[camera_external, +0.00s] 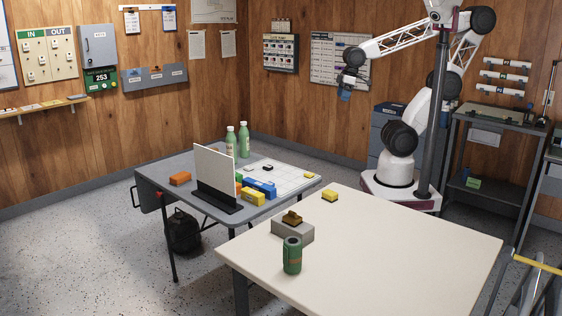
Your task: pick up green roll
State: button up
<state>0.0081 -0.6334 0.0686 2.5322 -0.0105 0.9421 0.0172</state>
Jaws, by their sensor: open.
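The green roll (292,255) stands upright on the cream table (415,255), close to its front left side. It is a green cylinder with a dark opening at its top. My gripper (345,95) is up in the air at the back, in front of the wood wall, far above and behind the roll. It looks small from here, and it is open, with nothing visible in it. My arm reaches left from its base behind the cream table.
A grey block (293,232) with a brown piece on top stands just behind the roll. A yellow block (330,196) lies near the back edge. The grey folding table (160,170) at left holds a white upright panel (214,171), bottles and coloured blocks. The cream table's right side is clear.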

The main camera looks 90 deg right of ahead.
jog(key=w+a+f+m+g+y, duration=0.1)
jog(key=w+a+f+m+y, duration=0.15)
jog(key=w+a, duration=0.75)
jog(key=w+a+f+m+g+y, duration=0.1)
jog(key=w+a+f+m+y, duration=0.25)
jog(key=a, duration=1.05)
jog(key=w+a+f+m+g+y, duration=0.15)
jog(key=w+a+y, duration=0.25)
jog(key=w+a, duration=0.65)
jog(key=w+a+f+m+y, duration=0.1)
jog(key=a+f+m, duration=0.2)
jog(key=a+f, duration=0.3)
jog(key=w+a+f+m+t+y, duration=0.1)
jog(key=a+f+m, duration=0.3)
jog(key=a, duration=1)
jog(key=w+a+f+m+t+y, duration=0.1)
jog(key=a+f+m, duration=0.3)
jog(key=a+f, duration=0.5)
jog(key=shift+w+a+f+y, duration=0.3)
jog(key=shift+w+a+f, duration=0.1)
jog(key=shift+w+a, duration=0.5)
jog(key=shift+s, duration=0.1)
jog(key=shift+x, duration=1.3)
